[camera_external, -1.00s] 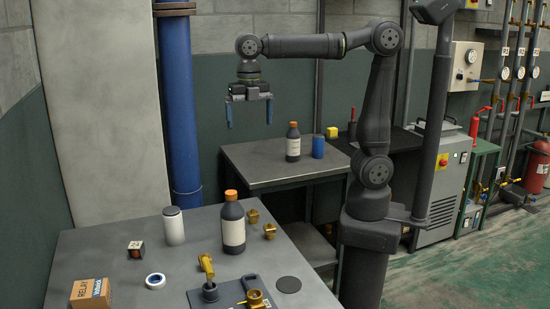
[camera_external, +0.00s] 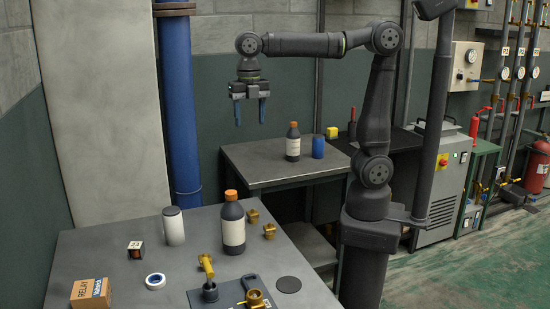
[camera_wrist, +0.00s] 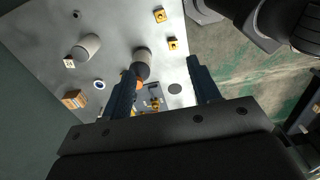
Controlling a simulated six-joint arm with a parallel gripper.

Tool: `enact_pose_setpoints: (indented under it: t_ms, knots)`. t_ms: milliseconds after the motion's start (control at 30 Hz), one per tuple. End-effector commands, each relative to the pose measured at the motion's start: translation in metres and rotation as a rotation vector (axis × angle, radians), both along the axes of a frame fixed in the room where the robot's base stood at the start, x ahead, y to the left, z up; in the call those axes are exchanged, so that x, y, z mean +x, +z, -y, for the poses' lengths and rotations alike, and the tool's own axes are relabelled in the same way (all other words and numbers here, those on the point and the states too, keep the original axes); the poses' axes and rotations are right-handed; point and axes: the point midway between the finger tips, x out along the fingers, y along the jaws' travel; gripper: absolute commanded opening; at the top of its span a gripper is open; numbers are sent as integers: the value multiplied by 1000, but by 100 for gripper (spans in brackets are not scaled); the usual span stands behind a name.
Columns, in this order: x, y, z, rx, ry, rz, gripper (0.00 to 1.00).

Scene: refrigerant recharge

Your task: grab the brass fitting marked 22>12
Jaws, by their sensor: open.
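Several brass fittings are on the near grey table; no 22>12 marking is legible. Two small fittings, one (camera_external: 253,215) behind the other (camera_external: 269,231), lie right of the dark bottle. They also show in the wrist view, one near the top edge (camera_wrist: 160,15) and one below it (camera_wrist: 173,44). A brass piece (camera_external: 207,265) stands tilted at a dark round holder, and another brass fitting (camera_external: 255,298) sits on the grey plate at the front. My gripper (camera_external: 250,118) hangs high above the table, pointing down, open and empty; its blue fingers (camera_wrist: 160,72) are apart.
The orange-capped bottle (camera_external: 232,222) stands close to the small fittings. A white-grey canister (camera_external: 174,226), tape roll (camera_external: 155,281), small box (camera_external: 135,250) and relay carton (camera_external: 90,293) are to the left. A dark disc (camera_external: 289,284) lies at right. The back bench (camera_external: 262,170) holds another bottle.

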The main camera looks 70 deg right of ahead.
Motion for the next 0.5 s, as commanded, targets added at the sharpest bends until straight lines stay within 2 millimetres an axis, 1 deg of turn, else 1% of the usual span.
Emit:
enact_pose_setpoints:
  t_ms: [200,267,367,467,500]
  knots:
    - [0,-1,0,-1,0,0,56]
    - [-1,-5,-2,-11,0,2,56]
    - [-5,-28,-10,-55,0,21,56]
    - [-14,-65,-22,-127,5,71,56]
    - [-18,-81,-27,-156,12,96,56]
